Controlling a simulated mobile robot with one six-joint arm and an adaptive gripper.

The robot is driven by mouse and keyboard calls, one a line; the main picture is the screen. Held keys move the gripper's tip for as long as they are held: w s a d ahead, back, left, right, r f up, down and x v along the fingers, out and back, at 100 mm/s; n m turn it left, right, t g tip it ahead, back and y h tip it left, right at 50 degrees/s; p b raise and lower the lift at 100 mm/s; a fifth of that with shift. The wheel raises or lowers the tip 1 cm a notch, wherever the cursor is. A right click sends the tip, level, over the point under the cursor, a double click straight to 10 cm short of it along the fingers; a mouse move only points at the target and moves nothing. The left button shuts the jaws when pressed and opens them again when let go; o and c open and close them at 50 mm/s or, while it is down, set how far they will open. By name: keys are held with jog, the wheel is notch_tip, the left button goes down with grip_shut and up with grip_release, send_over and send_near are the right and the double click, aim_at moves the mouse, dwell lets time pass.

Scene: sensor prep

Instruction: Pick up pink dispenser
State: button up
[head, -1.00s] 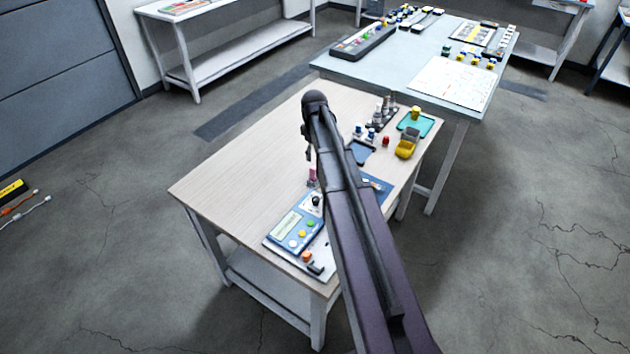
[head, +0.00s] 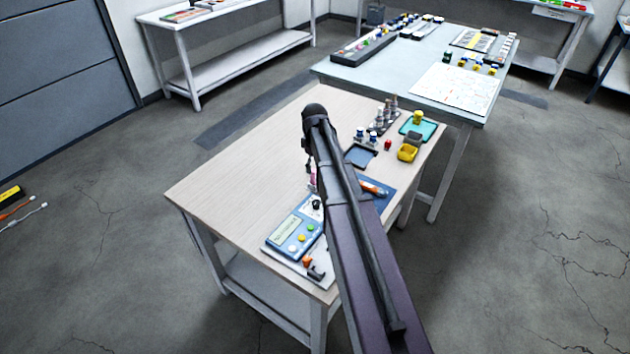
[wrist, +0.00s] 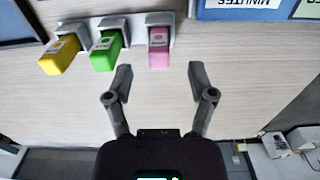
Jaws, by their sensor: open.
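The pink dispenser (wrist: 159,50) sits in a grey holder at the top middle of the wrist view, beside a green dispenser (wrist: 106,50) and a yellow dispenser (wrist: 60,55). In the head view only a small pink part (head: 312,179) shows at the left edge of my arm. My gripper (wrist: 160,82) is open and empty. Its two fingers are apart, a little short of the pink dispenser and roughly in line with it. In the head view my arm hides most of the gripper and the dispensers.
The wooden table (head: 235,170) is bare on its left. A blue device with buttons (head: 293,232) lies near its front. A blue tray (head: 361,156), a yellow container (head: 407,153) and a teal tray (head: 430,129) stand at the right. A second table (head: 385,72) is behind.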

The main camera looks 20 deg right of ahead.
aim_at(314, 170)
jog(key=shift+f, duration=0.1)
jog(key=shift+w+f+b, duration=0.2)
jog(key=shift+f+b, duration=2.3)
jog(key=shift+b, duration=0.1)
grip_shut()
